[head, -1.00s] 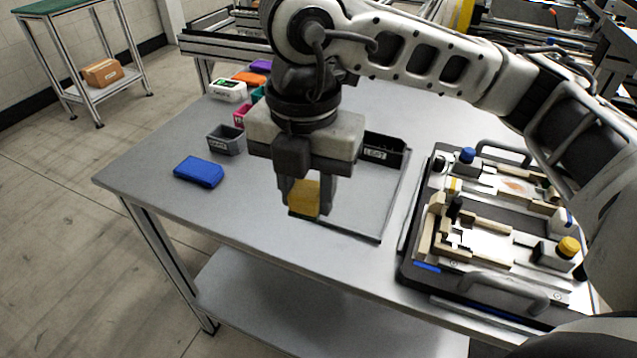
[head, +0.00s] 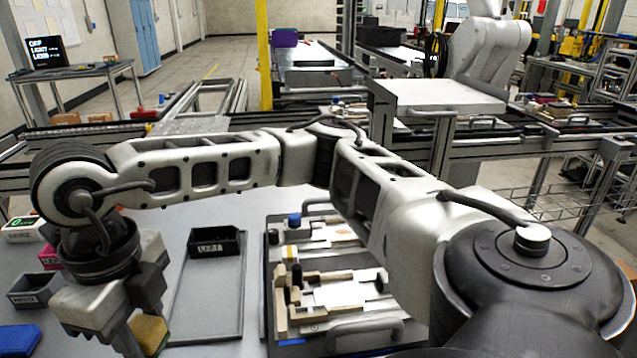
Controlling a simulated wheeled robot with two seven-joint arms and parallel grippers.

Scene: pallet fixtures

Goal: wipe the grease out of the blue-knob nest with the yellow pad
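My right gripper (head: 137,340) is at the lower left of the head view, its arm coming in from the right. It is shut on the yellow pad (head: 151,333), held above the table near the tray's left side. The blue knob (head: 294,220) stands at the back left corner of the black pallet fixture (head: 271,300). Beside it is the blue-knob nest (head: 318,232), with a pale plate bearing a small orange-brown smear (head: 344,234). My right arm hides the fixture's right side. My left gripper is not in view.
A grey tray (head: 240,290) with a labelled black bin (head: 213,242) lies between gripper and fixture. A grey bin (head: 34,290) and a blue pad (head: 18,340) are at the left. A second nest (head: 345,296) with wooden blocks is at the fixture's front.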

